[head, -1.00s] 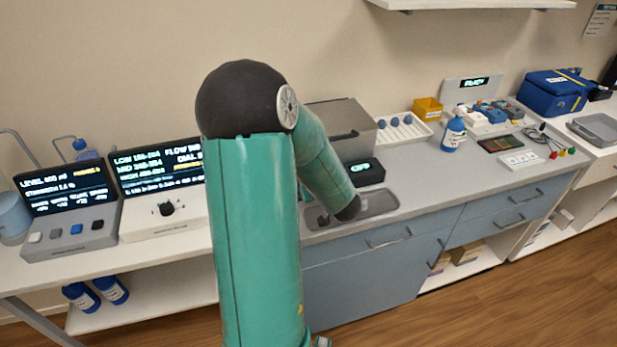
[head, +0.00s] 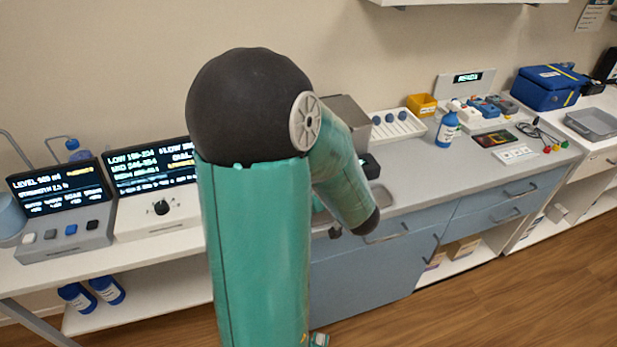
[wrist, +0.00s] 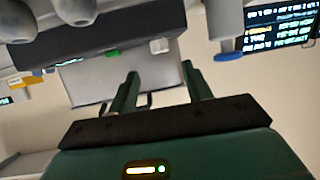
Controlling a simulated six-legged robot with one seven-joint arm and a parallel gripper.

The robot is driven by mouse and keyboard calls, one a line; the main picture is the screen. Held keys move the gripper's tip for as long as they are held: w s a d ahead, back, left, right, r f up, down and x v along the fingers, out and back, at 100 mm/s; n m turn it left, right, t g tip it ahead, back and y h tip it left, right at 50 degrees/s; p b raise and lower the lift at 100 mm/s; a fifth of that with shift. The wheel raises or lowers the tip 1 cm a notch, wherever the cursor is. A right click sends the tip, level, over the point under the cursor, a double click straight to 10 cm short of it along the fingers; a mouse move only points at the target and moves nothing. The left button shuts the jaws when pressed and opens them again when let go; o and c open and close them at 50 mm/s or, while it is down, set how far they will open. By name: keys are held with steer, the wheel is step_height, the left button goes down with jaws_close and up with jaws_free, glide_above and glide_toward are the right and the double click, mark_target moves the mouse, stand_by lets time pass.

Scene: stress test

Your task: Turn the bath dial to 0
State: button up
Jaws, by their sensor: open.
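I cannot tell for certain which control is the bath dial. A grey metal box (head: 345,112), perhaps the bath, stands behind my arm, mostly hidden. In the wrist view, a dark panel (wrist: 110,36) carries grey knobs (wrist: 76,8), a green button (wrist: 112,52) and a white button (wrist: 158,45). My gripper (wrist: 158,82) is open and empty, its two green fingers apart below that panel in the picture and touching nothing that I can see. My forearm hides the gripper in the head view. A black dial (head: 162,208) sits on a white console at left.
Left of my arm are lit screens (head: 150,168) and a row of buttons (head: 72,230). To the right are a white rack (head: 398,127), a yellow bin (head: 421,104), a blue bottle (head: 446,130) and a blue case (head: 548,88). The counter's right part has some clear room.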

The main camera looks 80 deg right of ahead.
steer(key=v, duration=0.5)
stand_by(0.5)
steer(key=w+a+r+n+y, duration=0.1)
steer(key=w+r, duration=0.2)
steer(key=w, duration=0.6)
steer(key=w+a+r+n, duration=0.1)
steer(key=w+r, duration=0.2)
steer(key=w, duration=0.6)
steer(key=w+a+r+n+y, duration=0.1)
steer(key=w+a+r+y, duration=0.15)
steer(key=w+a, duration=0.4)
steer(key=w+a+r+n+y, duration=0.1)
steer(key=w+a+n, duration=0.15)
steer(key=a, duration=0.55)
steer(key=w+a+r+n+y, duration=0.15)
steer(key=w+a, duration=0.25)
steer(key=a, duration=0.4)
steer(key=s+a+n+g+y, duration=0.1)
steer(key=s+a+y, duration=0.1)
steer(key=a, duration=0.7)
steer(key=s+a+r+n+g+y, duration=0.1)
steer(key=s+a+n+y, duration=0.1)
steer(key=a, duration=0.8)
steer(key=shift+s+r+g+y, duration=0.2)
steer(key=shift+s+g+y, duration=0.2)
steer(key=shift+s, duration=0.1)
